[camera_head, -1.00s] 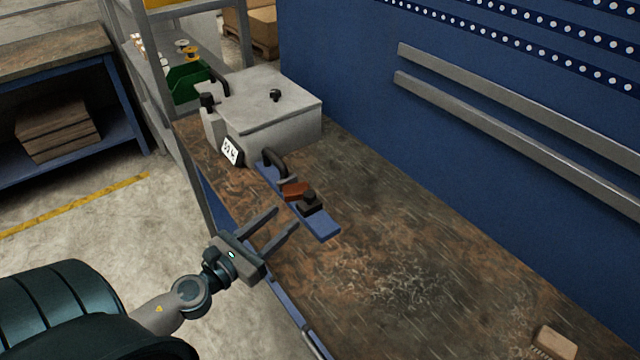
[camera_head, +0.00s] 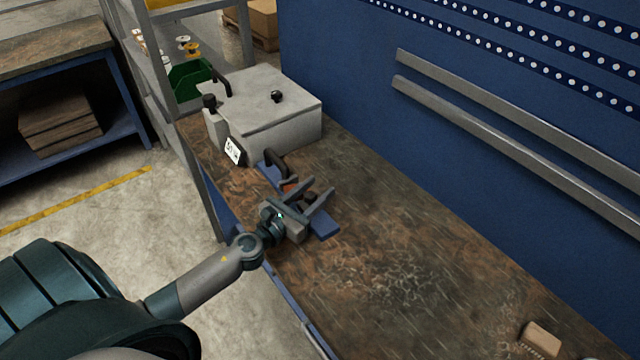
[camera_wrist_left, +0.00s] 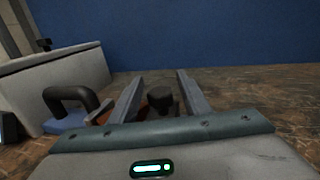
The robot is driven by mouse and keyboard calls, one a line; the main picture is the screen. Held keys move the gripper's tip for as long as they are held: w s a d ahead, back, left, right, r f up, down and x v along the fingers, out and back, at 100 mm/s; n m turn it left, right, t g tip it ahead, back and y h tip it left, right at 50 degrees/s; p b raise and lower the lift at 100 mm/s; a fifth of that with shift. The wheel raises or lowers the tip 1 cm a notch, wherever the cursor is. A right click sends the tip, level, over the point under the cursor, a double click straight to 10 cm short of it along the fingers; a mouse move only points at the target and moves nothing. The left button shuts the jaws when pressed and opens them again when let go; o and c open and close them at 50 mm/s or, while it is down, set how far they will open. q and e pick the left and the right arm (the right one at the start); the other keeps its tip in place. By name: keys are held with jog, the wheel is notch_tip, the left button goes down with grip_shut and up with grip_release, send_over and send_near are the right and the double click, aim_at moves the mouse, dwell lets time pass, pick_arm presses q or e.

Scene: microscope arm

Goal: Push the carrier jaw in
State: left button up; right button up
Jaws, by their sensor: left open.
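The carrier is a blue plate (camera_head: 325,229) on the bench, with a black arched handle (camera_head: 275,160) at its far end. It carries a reddish-brown block (camera_head: 290,187), mostly hidden by my gripper, and a dark jaw piece with a knob (camera_head: 309,198). My left gripper (camera_head: 320,188) is open over the plate, its two fingers on either side of the dark knob. In the left wrist view, the dark knob (camera_wrist_left: 159,97) sits between the open fingers, with the reddish block just behind and left. I cannot tell whether the fingers touch anything. My right gripper is not in view.
A white box with a lid (camera_head: 265,105) stands on the bench beyond the carrier, with a label plate (camera_head: 234,151) on its front. A blue wall with metal rails (camera_head: 500,140) runs along the right. A small wooden brush (camera_head: 541,338) lies at the near right. The bench (camera_head: 400,250) between is clear.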

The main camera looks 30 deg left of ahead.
pick_arm(q)
jog(key=shift+w+d, duration=0.15)
jog(key=shift+w, duration=0.65)
grip_shut()
jog(key=shift+a, duration=0.2)
jog(key=shift+w, duration=0.1)
grip_release()
jog(key=shift+a, duration=0.1)
